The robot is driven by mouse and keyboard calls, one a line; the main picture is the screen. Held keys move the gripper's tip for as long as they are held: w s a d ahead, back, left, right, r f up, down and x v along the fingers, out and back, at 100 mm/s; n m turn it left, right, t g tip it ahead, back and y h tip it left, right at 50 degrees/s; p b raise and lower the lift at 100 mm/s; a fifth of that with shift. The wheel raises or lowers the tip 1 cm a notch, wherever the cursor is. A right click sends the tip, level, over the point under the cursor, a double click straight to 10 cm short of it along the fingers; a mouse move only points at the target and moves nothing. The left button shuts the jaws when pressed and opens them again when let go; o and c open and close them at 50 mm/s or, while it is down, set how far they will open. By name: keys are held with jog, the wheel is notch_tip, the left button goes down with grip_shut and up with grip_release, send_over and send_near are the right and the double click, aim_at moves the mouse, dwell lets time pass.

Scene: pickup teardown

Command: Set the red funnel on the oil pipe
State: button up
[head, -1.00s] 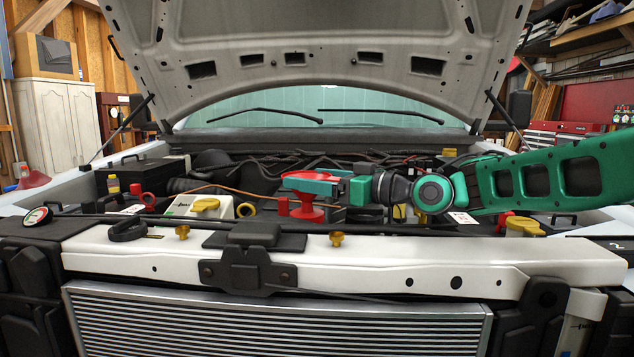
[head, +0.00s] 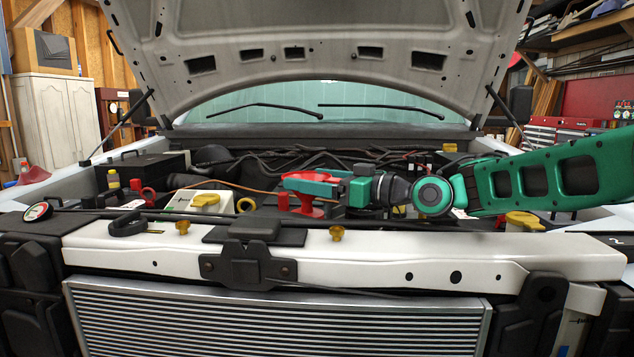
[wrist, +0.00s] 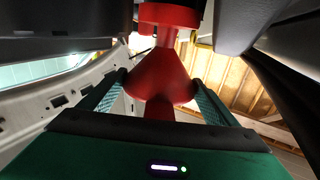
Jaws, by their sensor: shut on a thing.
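The red funnel (head: 306,207) is in my gripper (head: 303,184), over the engine bay just behind the white front crossbar. In the wrist view the funnel (wrist: 162,78) shows as a red cone with a narrower neck and a wider red collar beyond it. The fingers of my gripper (wrist: 161,97) lie one on each side of it, shut on it.
The raised hood (head: 320,35) hangs above the bay. The white crossbar (head: 400,257) runs across the front. Another yellow cap (head: 524,220) is at right.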

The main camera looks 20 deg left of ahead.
aim_at(314, 197)
jog(key=shift+f, duration=0.15)
jog(key=o, duration=1)
jog(key=shift+r, duration=0.5)
notch_tip(314, 197, up, 3)
jog(key=shift+f, duration=0.1)
jog(key=s+a+r, duration=0.5)
jog(key=s+r, duration=0.2)
jog(key=s, duration=0.3)
jog(key=shift+a, duration=0.25)
